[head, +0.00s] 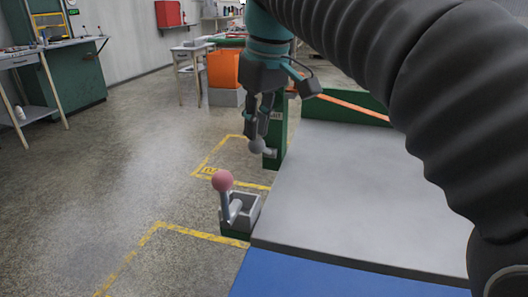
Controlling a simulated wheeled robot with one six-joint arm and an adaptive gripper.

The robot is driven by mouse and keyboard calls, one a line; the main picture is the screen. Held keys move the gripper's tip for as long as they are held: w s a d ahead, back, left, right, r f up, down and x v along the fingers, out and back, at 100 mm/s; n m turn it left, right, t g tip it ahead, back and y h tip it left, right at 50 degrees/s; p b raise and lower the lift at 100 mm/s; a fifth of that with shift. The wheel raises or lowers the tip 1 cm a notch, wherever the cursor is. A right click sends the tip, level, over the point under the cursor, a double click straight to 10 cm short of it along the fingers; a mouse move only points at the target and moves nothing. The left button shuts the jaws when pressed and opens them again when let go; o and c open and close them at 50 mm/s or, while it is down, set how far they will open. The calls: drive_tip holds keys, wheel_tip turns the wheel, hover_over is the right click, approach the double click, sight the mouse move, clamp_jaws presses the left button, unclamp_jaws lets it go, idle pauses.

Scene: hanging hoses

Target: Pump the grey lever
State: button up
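The grey lever has a round grey knob (256,146) on a short arm that reaches to a green post (276,140) beside the platform. My gripper (257,132) points down, with its fingertips right at the top of the grey knob. The fingers are close together with a narrow gap between them. I cannot tell whether they grip the knob or only touch or overlap it in view.
A second lever with a pink knob (223,181) stands upright in a grey box (246,212) nearer to me. A grey platform (345,190) with a blue front (310,280) fills the right.

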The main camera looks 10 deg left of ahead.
sight(254, 148)
drive_tip(key=shift+s+f+b, duration=0.35)
drive_tip(key=shift+f+b, duration=0.3)
drive_tip(key=shift+f, duration=0.25)
drive_tip(key=shift+s+f+b, duration=0.3)
drive_tip(key=shift+f+b, duration=0.3)
drive_tip(key=shift+f, duration=0.3)
drive_tip(key=shift+s+f+b, duration=0.2)
drive_tip(key=shift+f+b, duration=0.3)
drive_tip(key=shift+f, duration=0.3)
drive_tip(key=shift+s+f+b, duration=0.2)
drive_tip(key=shift+f+b, duration=0.3)
drive_tip(key=shift+f, duration=0.25)
